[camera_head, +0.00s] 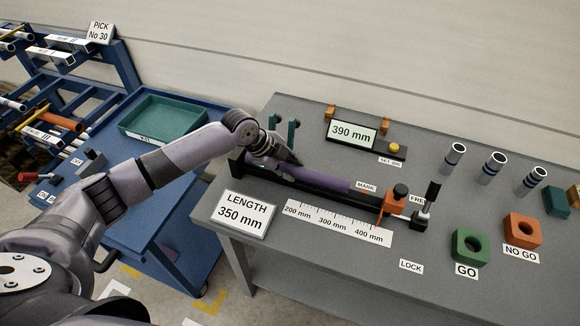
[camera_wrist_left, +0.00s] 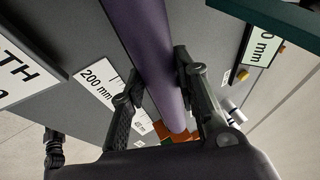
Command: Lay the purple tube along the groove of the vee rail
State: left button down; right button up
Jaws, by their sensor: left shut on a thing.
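The purple tube (camera_head: 322,179) lies lengthwise over the dark vee rail (camera_head: 364,199) on the grey bench, in line with it in the head view. My left gripper (camera_head: 287,164) is shut on the tube near its left part. In the left wrist view the tube (camera_wrist_left: 150,45) runs between the two fingers (camera_wrist_left: 158,78). The groove under the tube is hidden, so I cannot tell whether the tube touches it. My right gripper is not in view.
An orange block (camera_head: 391,204) with a black knob stands at the rail's right end. A scale plate (camera_head: 335,224) and a LENGTH 350 mm sign (camera_head: 243,212) lie in front. A 390 mm display (camera_head: 352,131) stands behind. Green (camera_head: 470,246) and orange (camera_head: 522,230) gauge blocks stand right.

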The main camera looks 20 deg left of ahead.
pick_arm(q)
jog(key=shift+f, duration=0.35)
jog(key=c, duration=1.2)
grip_release()
jog(key=shift+o, duration=0.2)
jog(key=shift+s+a+r, duration=0.1)
jog(key=shift+a+r, duration=0.1)
jog(key=shift+r, duration=0.1)
jog(key=v, duration=1.1)
jog(key=shift+s+r, duration=0.1)
